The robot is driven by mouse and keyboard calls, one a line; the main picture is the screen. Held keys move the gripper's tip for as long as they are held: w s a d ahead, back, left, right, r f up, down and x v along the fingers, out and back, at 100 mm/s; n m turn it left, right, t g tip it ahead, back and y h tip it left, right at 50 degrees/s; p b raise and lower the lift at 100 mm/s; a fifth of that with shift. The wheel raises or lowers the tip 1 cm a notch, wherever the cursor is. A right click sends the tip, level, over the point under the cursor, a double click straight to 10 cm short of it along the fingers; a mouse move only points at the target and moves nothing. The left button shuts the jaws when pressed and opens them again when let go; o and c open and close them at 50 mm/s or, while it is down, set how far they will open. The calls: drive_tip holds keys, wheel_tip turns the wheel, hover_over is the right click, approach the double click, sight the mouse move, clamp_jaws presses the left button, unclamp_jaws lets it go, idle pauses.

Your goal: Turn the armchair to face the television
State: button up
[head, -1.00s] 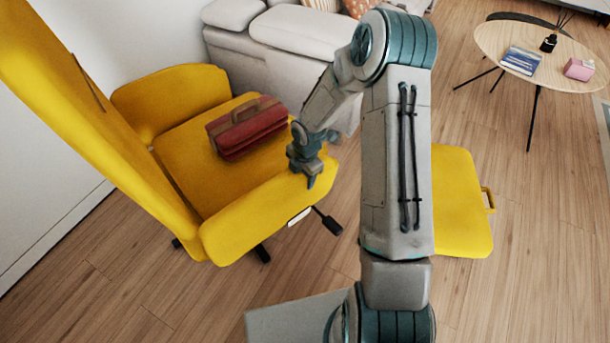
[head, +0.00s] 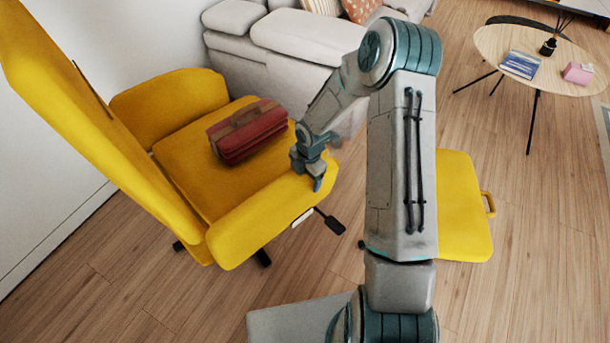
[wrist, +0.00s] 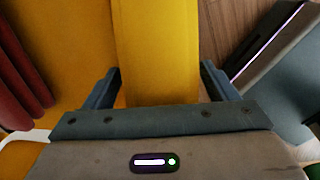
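The yellow armchair (head: 190,165) stands at the left of the head view, its tall back to the left and its seat opening toward the right. A dark red bag (head: 248,131) lies on the seat. My gripper (head: 318,182) is at the front end of the near armrest (head: 272,222). No television can be made out in these views.
A yellow footstool (head: 462,205) with a side handle stands right of my arm. A grey sofa (head: 310,38) is behind the armchair. A round wooden table (head: 500,40) holds a book and a pink box at the upper right. The white wall (head: 50,165) is close behind the armchair. Wooden floor is clear at the right.

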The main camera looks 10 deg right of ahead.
wheel_tip(320, 180, up, 14)
drive_tip(key=s+p, duration=0.1)
drive_tip(key=p, duration=0.2)
drive_tip(key=shift+s+d+f+p, duration=0.15)
drive_tip(key=shift+s+d+p, duration=0.05)
drive_tip(key=shift+d+p, duration=0.25)
